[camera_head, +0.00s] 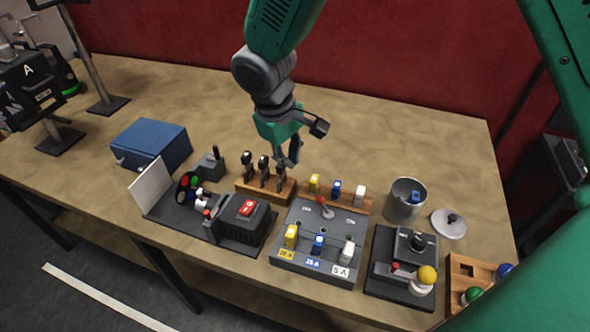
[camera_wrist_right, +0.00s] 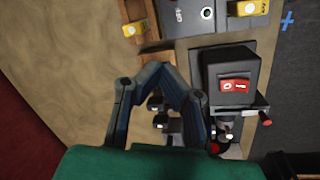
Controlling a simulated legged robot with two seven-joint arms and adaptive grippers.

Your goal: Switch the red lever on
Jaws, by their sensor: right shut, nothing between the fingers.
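The red lever (camera_head: 322,201) is a short stick with a red knob on a grey sloped panel (camera_head: 290,252), set between a back row and a front row of coloured fuses. The lever is not visible in the wrist view, where only a corner of the grey panel (camera_wrist_right: 185,18) shows. My right gripper (camera_head: 287,162) is shut and empty, above the table behind the panel, close to a wooden block of black-handled tools. It also shows in the wrist view (camera_wrist_right: 160,72), with its fingertips together. It does not touch the lever. My left gripper is not in view.
A black box with a red rocker switch (camera_head: 247,208) stands left of the panel. A joystick box (camera_head: 402,264) and a metal cup (camera_head: 405,200) stand to the right. The wooden tool block (camera_head: 265,190) lies below the gripper.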

